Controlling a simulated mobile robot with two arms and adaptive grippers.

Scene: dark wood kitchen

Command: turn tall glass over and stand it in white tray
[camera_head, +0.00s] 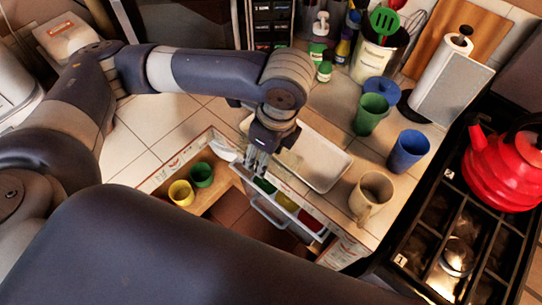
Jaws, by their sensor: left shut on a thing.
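The white tray (322,162) lies on the tiled counter, right of my left gripper; the gripper and wrist cover its left part. My left gripper (256,164) points down by the tray's left side, above the counter's front edge and an open drawer. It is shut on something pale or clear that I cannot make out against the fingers. I cannot pick out the tall glass for certain. My right gripper is not in view.
A green cup (371,114), blue cup (408,151) and beige mug (371,196) stand right of the tray. A red kettle (503,167) sits on the stove. The open white drawer (268,209) holds coloured things. Yellow (181,193) and green (201,175) cups stand lower left.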

